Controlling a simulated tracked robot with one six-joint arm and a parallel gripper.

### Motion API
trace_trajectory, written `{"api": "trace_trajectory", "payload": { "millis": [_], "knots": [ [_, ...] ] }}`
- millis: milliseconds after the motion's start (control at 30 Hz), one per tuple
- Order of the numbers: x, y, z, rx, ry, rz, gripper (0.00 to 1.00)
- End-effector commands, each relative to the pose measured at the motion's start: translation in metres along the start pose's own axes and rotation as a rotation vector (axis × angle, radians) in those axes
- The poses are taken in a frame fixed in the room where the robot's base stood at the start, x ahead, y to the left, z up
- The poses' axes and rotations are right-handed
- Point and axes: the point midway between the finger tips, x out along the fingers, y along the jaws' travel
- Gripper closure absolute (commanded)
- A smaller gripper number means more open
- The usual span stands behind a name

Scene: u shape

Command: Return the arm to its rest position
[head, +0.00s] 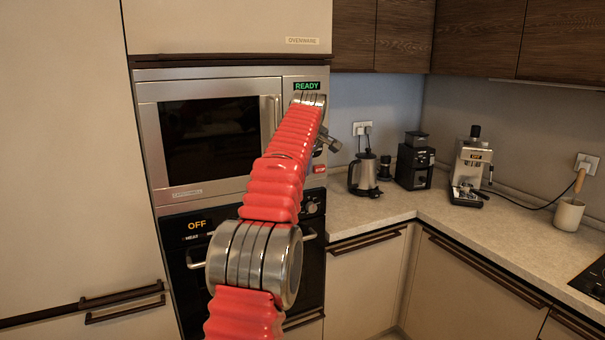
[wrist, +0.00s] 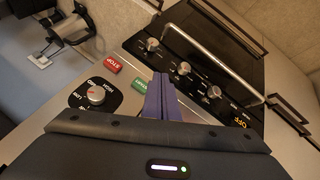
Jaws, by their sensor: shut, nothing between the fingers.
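My red ribbed arm reaches up and forward to the microwave (head: 208,135) in the head view. Its wrist end is in front of the microwave's right-hand control panel, and my gripper is mostly hidden there behind the arm. In the wrist view my gripper (wrist: 161,82) shows two purple fingers shut together with nothing between them. Past the fingertips are the panel's green button (wrist: 139,86), red STOP button (wrist: 112,64) and dial (wrist: 96,95). Whether the fingertips touch the panel cannot be told. The microwave door is shut and its display (head: 307,86) reads READY.
A black oven (head: 196,245) reading OFF, with protruding handles and knobs, is below the microwave. On the counter (head: 385,210) to the right stand a kettle (head: 364,174), a black grinder (head: 413,165), an espresso machine (head: 469,170) and a mug (head: 568,214). Dark cabinets (head: 400,35) hang above.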

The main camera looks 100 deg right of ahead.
Motion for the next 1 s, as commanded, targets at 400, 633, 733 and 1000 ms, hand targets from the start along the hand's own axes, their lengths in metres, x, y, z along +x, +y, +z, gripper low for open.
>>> {"api": "trace_trajectory", "payload": {
  "millis": [400, 633, 733, 1000],
  "knots": [
    [0.000, 0.000, 0.000, 0.000, 0.000, 0.000, 1.00],
    [0.000, -0.001, -0.001, 0.000, 0.001, 0.000, 1.00],
    [-0.002, -0.007, -0.008, -0.005, 0.005, -0.005, 1.00],
    [-0.020, -0.081, -0.076, -0.043, 0.045, -0.060, 1.00]
  ]
}}
